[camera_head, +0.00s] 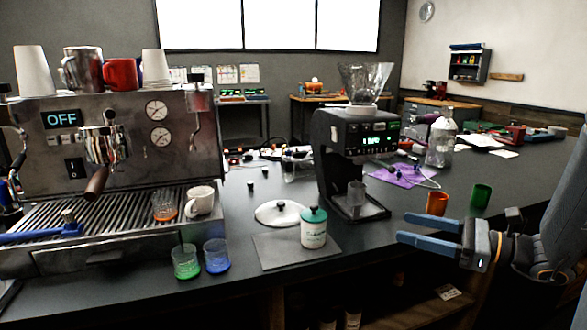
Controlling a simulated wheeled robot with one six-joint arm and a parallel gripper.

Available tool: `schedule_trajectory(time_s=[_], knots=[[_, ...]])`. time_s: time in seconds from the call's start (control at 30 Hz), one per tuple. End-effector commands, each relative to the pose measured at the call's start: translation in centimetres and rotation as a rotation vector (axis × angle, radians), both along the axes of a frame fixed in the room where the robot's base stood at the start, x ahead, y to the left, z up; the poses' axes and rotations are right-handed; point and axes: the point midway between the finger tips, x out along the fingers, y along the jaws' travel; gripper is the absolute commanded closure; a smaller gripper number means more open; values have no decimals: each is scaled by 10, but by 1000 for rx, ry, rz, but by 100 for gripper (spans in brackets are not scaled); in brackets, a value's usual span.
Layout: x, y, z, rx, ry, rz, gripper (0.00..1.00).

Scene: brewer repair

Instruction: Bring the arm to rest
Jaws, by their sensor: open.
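My gripper (415,230) is at the right, in front of the counter's near edge. Its two blue fingers point left and stand apart, with nothing between them. My arm comes in from the right edge of the view and is bent at the wrist. The nearest things to the gripper are an orange cup (437,203) and a green cup (480,195) on the counter behind it. The gripper looks clear of both, though the exact gap is hard to tell.
The espresso machine (105,140), its display reading OFF, fills the left. A black grinder (345,150) stands mid-counter. A white canister (313,230) on a grey mat (275,252), a green glass (186,262) and a blue glass (216,257) sit near the front edge. Open shelving lies below.

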Motion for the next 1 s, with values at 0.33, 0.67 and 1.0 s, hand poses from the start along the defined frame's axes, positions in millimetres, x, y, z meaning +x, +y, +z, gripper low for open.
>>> schedule_trajectory(time_s=[0.33, 0.67, 1.0], knots=[[-40, 65, -24, -211, 29, 242, 42], [-142, 121, -76, -721, -66, 767, 42], [-187, 87, -104, -1417, -597, 1451, 42]])
